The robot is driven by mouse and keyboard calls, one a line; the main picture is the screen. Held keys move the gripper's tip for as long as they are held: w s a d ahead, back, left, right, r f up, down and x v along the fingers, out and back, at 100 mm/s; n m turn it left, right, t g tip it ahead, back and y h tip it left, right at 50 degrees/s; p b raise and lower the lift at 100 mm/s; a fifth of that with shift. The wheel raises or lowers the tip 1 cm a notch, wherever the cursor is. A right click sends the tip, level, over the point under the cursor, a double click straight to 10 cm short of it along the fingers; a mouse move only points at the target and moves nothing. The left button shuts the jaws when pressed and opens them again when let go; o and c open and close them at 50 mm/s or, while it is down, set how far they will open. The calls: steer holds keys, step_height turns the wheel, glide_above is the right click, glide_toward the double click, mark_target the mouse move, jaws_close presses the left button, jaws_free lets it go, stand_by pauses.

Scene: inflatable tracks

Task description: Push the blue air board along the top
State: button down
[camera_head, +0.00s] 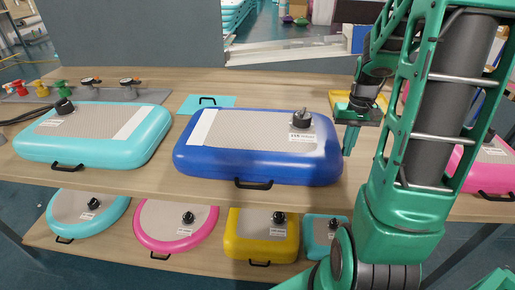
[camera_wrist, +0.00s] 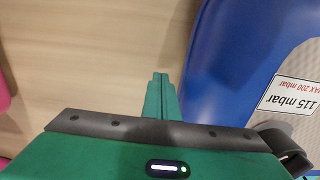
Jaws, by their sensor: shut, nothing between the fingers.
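The blue air board (camera_head: 258,175) lies flat on the top shelf, near its front edge, with a black handle on its front side and a black valve and a white label on top. My gripper (camera_head: 348,140) is shut and points down just right of the board's right end. In the wrist view the closed fingertips (camera_wrist: 161,80) are empty and sit beside the board's rounded blue side (camera_wrist: 215,65). The fingers look very close to the side; I cannot tell whether they touch it.
A turquoise board (camera_head: 95,155) lies left on the wooden top (camera_head: 180,192), with a gap between. A pink board (camera_head: 485,175) lies right, partly hidden by my arm. Coloured valves (camera_head: 40,88) and a small turquoise piece (camera_head: 205,108) are behind. More boards fill the lower shelf (camera_head: 110,245).

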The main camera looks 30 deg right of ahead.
steer(key=shift+w+a, duration=0.45)
steer(key=shift+a, duration=0.25)
steer(key=shift+w+a, duration=0.45)
steer(key=shift+a, duration=0.25)
steer(key=shift+w+a, duration=0.45)
steer(key=shift+a, duration=0.25)
stand_by(0.5)
steer(key=shift+s+d, duration=0.1)
steer(key=shift+d, duration=0.05)
steer(key=shift+s+d, duration=0.35)
steer(key=shift+d, duration=0.25)
steer(key=shift+s+d, duration=0.35)
steer(key=shift+d, duration=0.2)
step_height(320, 180, up, 10)
stand_by(0.5)
steer(key=shift+s+a, duration=0.1)
stand_by(0.3)
steer(key=s+a, duration=0.6)
steer(key=s, duration=0.1)
steer(key=s+a+f, duration=0.2)
steer(key=s+a, duration=0.3)
steer(key=s, duration=0.4)
steer(key=shift+s+a+f, duration=0.15)
steer(key=shift+a+f, duration=0.2)
